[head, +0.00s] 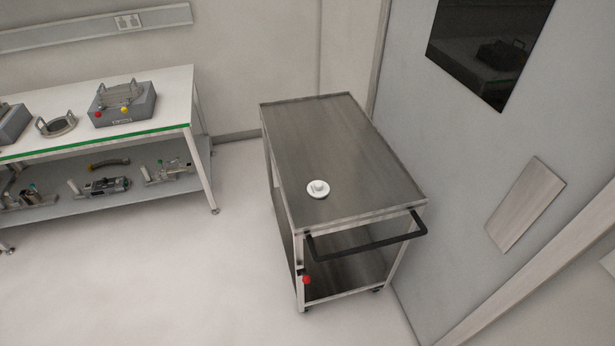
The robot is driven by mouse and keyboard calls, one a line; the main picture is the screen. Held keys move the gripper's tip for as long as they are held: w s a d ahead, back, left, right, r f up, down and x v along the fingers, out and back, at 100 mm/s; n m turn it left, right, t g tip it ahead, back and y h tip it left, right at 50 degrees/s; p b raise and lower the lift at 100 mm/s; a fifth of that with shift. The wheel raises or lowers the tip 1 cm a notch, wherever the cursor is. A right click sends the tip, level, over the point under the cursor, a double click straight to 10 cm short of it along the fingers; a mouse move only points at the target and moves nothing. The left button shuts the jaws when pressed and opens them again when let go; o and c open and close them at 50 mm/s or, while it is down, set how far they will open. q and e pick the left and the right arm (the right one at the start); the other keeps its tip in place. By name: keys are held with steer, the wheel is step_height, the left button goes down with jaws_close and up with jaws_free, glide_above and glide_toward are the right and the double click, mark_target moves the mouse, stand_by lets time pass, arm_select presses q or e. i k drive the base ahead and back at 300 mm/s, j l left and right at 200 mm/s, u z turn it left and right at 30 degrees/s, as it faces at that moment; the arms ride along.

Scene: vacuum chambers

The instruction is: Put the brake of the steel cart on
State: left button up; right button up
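The steel cart (320,126) stands upright on the pale floor at the middle right, with a flat upper shelf and a lower shelf. A black push handle (370,244) sticks out from its near end. A small red part (306,280), which looks like the brake control, sits on the near left leg below the handle. I cannot tell its position as on or off. A white round object (318,189) lies on the cart's top. Neither of my grippers is in view.
A white table (165,86) with a green edge stands at the left, bearing grey devices (124,103) and more parts on its lower shelf. A grey door (480,135) is close to the cart's right side. The floor (180,290) in front and left is clear.

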mark_target(306, 279)
steer(key=l+u, duration=0.25)
steer(key=l, duration=0.15)
steer(key=l+u, duration=0.25)
steer(key=l, duration=0.15)
steer(key=i, duration=0.75)
